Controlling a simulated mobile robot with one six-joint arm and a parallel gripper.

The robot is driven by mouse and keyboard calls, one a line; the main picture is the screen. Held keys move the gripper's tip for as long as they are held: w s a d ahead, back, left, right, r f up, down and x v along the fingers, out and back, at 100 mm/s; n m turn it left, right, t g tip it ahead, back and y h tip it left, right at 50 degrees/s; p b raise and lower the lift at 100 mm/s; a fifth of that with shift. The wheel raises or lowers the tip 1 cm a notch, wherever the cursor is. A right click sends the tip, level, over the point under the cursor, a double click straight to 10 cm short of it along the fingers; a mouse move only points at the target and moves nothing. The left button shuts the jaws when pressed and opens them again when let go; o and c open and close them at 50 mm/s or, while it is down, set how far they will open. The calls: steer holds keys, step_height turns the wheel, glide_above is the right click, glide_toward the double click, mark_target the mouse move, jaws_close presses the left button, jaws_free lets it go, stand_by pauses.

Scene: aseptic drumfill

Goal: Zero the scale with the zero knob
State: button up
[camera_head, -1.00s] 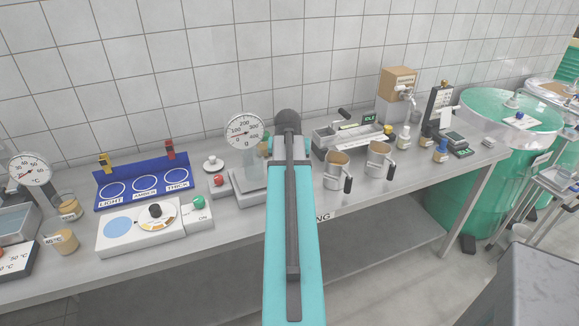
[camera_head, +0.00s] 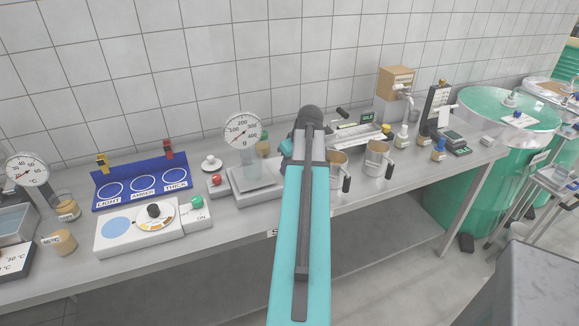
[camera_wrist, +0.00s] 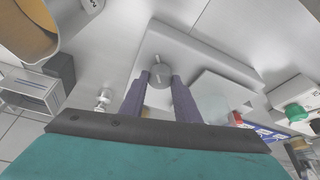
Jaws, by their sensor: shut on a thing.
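The scale stands on the bench left of my arm in the head view, with a round white dial (camera_head: 242,131) and a grey body (camera_head: 252,194). The dial's red needle points to the lower left; its exact reading is too small to tell. A clear vessel (camera_head: 252,168) appears to stand on the scale's plate. In the wrist view, my gripper (camera_wrist: 160,79) has its two purple fingers shut on the grey zero knob (camera_wrist: 159,71), which has a pale line on it. My arm hides the knob and fingers in the head view.
A red knob (camera_head: 215,180) is at the scale's left. A white device with a green knob (camera_head: 197,202) stands further left, before a blue stand (camera_head: 140,184). Metal jugs (camera_head: 377,158) stand close to the right of my arm.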

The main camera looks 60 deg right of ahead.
steer(key=shift+s+n, duration=0.15)
steer(key=shift+n, duration=0.35)
steer(key=o, duration=1)
steer(key=shift+o, duration=0.2)
steer(key=b+v, duration=0.2)
steer(key=v, duration=1.1)
steer(key=shift+s+r, duration=0.25)
steer(key=shift+r, duration=0.1)
steer(key=shift+d, duration=0.15)
